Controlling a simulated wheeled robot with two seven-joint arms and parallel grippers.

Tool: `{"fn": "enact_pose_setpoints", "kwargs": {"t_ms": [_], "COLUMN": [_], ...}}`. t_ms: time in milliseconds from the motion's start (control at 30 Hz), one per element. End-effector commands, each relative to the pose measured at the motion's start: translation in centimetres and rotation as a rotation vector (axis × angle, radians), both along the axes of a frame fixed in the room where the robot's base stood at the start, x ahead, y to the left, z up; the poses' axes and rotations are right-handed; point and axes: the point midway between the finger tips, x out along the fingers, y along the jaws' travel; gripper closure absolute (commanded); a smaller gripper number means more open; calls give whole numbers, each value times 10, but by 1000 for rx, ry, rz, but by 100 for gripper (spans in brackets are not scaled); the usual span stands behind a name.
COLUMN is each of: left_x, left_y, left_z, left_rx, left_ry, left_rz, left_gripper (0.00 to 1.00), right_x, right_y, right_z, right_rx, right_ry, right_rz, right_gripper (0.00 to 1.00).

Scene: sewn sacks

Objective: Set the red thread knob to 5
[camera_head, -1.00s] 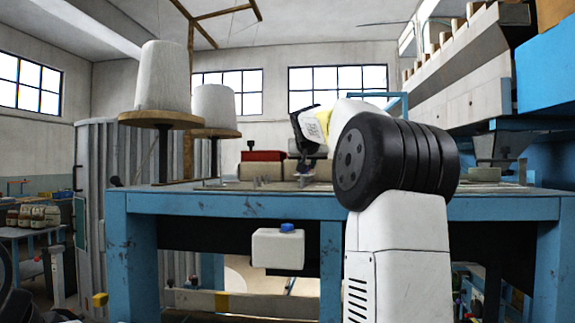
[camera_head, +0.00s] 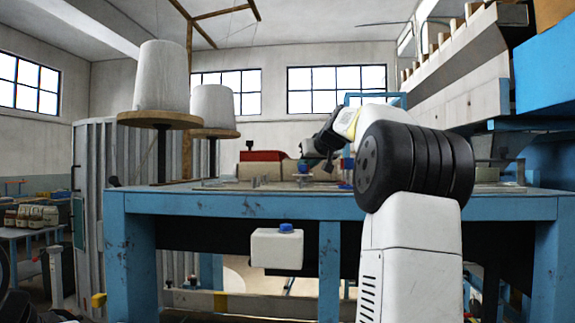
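No red thread knob can be told apart for certain. A red-topped block (camera_head: 262,156) sits on the machine on the blue table (camera_head: 230,205). A small blue knob (camera_head: 330,164) shows beside my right gripper (camera_head: 306,167). My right arm reaches over the table's front edge, and its dark gripper points left and down near the machine's small parts. The fingers are too small and dark to tell open from shut. My forearm and black elbow hide the right part of the machine. My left gripper is out of view.
Two white thread cones (camera_head: 162,76) (camera_head: 213,106) stand on round wooden discs at the left. A white tank with a blue cap (camera_head: 277,248) hangs under the table. A blue box (camera_head: 545,62) is at the upper right. The table's left front is mostly clear.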

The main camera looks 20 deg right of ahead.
Motion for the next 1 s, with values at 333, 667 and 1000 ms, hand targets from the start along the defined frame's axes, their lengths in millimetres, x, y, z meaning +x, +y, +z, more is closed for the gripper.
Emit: {"fn": "enact_pose_setpoints", "kwargs": {"t_ms": [333,667,1000], "left_x": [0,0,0], "left_y": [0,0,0], "left_z": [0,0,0], "left_rx": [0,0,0], "left_ry": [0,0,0], "left_rz": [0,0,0], "left_gripper": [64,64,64], "right_x": [0,-8,-59], "right_y": [0,0,-1], "right_z": [-3,4,24], "right_rx": [1,-1,-1], "right_ry": [7,1,2], "right_rz": [0,-2,-3], "right_gripper": [56,56,56]}}
